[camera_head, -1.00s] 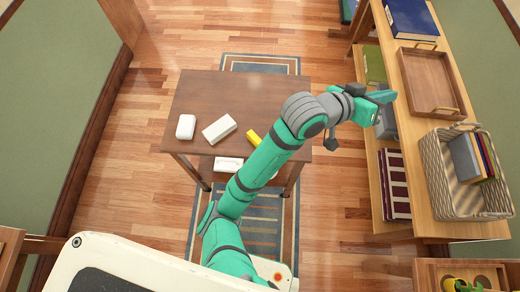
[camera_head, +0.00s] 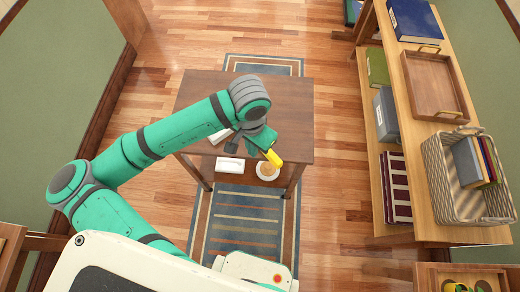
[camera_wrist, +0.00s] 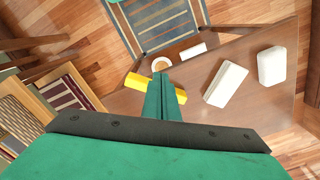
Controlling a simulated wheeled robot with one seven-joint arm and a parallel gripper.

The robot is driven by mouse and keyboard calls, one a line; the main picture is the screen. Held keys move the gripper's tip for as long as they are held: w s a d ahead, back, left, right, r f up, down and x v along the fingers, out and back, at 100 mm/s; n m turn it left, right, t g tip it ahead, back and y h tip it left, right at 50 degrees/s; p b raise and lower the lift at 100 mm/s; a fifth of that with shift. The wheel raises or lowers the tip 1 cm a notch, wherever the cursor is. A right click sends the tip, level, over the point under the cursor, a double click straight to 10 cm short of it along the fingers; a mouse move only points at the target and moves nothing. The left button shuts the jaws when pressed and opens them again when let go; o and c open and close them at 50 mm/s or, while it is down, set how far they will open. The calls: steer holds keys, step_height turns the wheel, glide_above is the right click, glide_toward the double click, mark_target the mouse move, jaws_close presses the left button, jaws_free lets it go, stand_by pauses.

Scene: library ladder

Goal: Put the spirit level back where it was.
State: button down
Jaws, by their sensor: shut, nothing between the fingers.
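The yellow spirit level (camera_head: 273,157) lies on the brown table (camera_head: 296,110) near its front edge, partly hidden by my gripper in the head view. In the wrist view the level (camera_wrist: 138,81) shows on both sides of my fingers, which cover its middle. My gripper (camera_wrist: 164,78) is shut and empty, above the level. I cannot tell whether the fingers touch it. In the head view my gripper (camera_head: 258,143) is over the front part of the table.
Two white blocks, one oblong (camera_wrist: 227,84) and one rounded (camera_wrist: 272,65), lie on the tabletop. Below it are a white box (camera_head: 230,163) and a round tan thing (camera_head: 267,171). At right, shelving holds a wicker basket (camera_head: 436,180), wooden tray (camera_head: 437,84) and books. Floor between is clear.

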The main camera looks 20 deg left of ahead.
steer(key=f, duration=0.3)
steer(key=w+f, duration=0.1)
steer(key=f, duration=0.2)
steer(key=w+f, duration=0.1)
steer(key=f, duration=0.3)
steer(key=shift+d, duration=0.4)
steer(key=shift+w+d, duration=0.35)
steer(key=shift+w, duration=0.55)
